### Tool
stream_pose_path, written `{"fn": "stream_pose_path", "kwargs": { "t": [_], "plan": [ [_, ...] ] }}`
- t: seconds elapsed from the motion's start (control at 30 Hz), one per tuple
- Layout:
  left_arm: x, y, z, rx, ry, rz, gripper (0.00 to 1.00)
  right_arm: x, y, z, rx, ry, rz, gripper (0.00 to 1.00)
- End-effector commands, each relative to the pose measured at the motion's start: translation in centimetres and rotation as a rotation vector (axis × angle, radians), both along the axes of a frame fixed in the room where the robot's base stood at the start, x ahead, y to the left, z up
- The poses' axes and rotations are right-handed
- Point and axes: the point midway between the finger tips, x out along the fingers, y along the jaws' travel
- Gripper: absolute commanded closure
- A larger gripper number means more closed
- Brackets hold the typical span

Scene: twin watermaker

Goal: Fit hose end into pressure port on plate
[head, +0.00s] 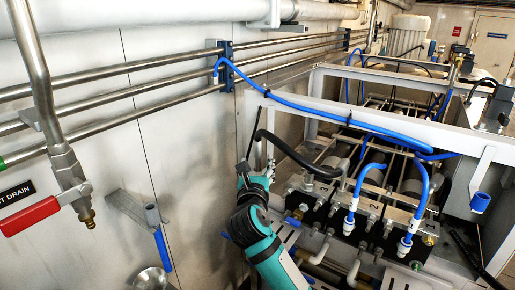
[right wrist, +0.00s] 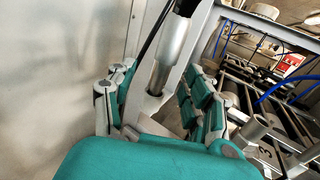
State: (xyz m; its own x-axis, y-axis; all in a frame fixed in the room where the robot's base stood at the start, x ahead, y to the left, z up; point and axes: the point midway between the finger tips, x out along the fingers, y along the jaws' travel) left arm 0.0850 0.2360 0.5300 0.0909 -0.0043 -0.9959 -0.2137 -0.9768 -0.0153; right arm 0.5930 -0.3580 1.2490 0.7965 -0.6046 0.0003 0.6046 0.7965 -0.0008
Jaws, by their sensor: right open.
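My right gripper (head: 255,178) reaches up beside the left end of the white frame in the head view. In the right wrist view its teal finger pads stand apart (right wrist: 158,98), so it is open. Between them in that picture is a metal sleeve (right wrist: 170,62) with a thick black part at its top, which looks like a hose end; I cannot tell whether a pad touches it. In the head view a black hose (head: 287,151) runs from near the gripper to the pump block. I cannot tell which opening is the pressure port. My left gripper is out of view.
Blue hoses (head: 315,107) cross the white frame (head: 340,125) and loop down to the pump block (head: 376,213). Steel pipes (head: 130,80) run along the wall. A valve with a red handle (head: 30,216) hangs at left. A wall bracket (head: 127,205) stands left of my right arm.

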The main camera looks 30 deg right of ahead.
Motion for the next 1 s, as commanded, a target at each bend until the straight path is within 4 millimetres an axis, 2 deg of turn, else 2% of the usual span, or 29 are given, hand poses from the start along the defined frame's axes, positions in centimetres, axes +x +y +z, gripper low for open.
{"fn": "stream_pose_path", "kwargs": {
  "t": [0.03, 0.2, 0.47, 0.87, 1.0],
  "plan": [
    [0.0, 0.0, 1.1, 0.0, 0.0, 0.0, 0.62, 0.6, -0.7, 0.5, -0.004, 0.004, -0.003, 0.48],
    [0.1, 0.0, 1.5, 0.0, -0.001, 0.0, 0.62, 2.0, -1.7, 0.2, -0.001, 0.0, -0.002, 0.48],
    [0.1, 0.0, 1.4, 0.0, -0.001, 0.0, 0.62, 2.2, -1.8, 0.0, -0.001, -0.001, -0.001, 0.48],
    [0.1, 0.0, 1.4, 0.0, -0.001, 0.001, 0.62, 2.2, -1.8, 0.0, 0.0, 0.0, -0.001, 1.0],
    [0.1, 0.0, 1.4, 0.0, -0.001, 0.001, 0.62, 2.2, -1.8, 0.0, 0.0, 0.0, -0.001, 1.0]
  ]
}}
